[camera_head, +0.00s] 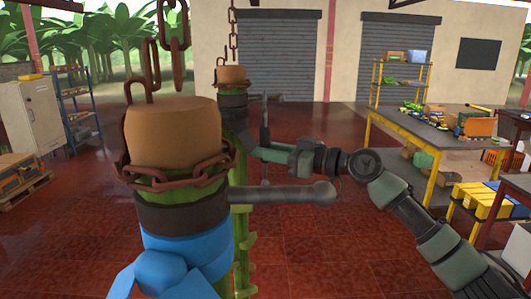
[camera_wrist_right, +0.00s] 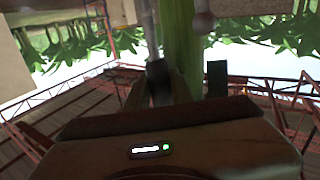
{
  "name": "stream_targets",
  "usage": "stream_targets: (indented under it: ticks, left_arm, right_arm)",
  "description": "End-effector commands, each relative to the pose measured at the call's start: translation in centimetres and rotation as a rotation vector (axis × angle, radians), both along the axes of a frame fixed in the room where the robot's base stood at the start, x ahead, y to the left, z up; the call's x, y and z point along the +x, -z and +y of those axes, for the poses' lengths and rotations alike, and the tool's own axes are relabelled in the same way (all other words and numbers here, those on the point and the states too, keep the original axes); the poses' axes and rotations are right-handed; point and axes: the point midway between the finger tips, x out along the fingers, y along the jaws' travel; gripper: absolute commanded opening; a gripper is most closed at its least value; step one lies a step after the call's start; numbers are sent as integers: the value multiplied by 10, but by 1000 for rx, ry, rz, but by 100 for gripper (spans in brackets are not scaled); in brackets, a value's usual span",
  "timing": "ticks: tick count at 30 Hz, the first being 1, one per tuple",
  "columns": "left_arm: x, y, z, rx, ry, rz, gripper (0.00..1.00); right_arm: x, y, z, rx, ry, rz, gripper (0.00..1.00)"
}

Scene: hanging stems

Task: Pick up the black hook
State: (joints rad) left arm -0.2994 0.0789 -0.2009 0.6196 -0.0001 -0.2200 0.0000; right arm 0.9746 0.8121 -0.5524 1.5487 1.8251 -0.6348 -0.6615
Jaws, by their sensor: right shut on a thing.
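A thin dark upright piece, which looks like the black hook (camera_head: 265,130), stands at the end of my right arm in the head view. My right gripper (camera_head: 257,150) reaches in from the right, beside the farther hanging green stem (camera_head: 238,175). In the right wrist view the gripper (camera_wrist_right: 159,88) is shut on a dark piece (camera_wrist_right: 158,75) between its fingers, close to the green stem (camera_wrist_right: 181,45). The hook's full shape is too small and partly hidden to tell. My left gripper is not in view.
A nearer stem (camera_head: 172,125) with a tan top, rusty chain (camera_head: 170,178) and blue wrapping (camera_head: 185,255) hangs at front left. A loaded work table (camera_head: 420,130) stands right.

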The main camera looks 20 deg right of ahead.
Motion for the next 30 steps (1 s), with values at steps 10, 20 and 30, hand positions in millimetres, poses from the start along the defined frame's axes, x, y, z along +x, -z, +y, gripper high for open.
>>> stream_targets:
  ticks: [10, 20, 30]
  left_arm:
    - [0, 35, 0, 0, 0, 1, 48]
    - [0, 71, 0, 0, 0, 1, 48]
    - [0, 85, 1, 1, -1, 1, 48]
  right_arm:
    - [-10, 0, -39, 4, 5, -2, 0]
    - [-34, 0, -118, 4, 4, -3, 0]
    - [-48, -4, -168, 2, 1, -2, 0]
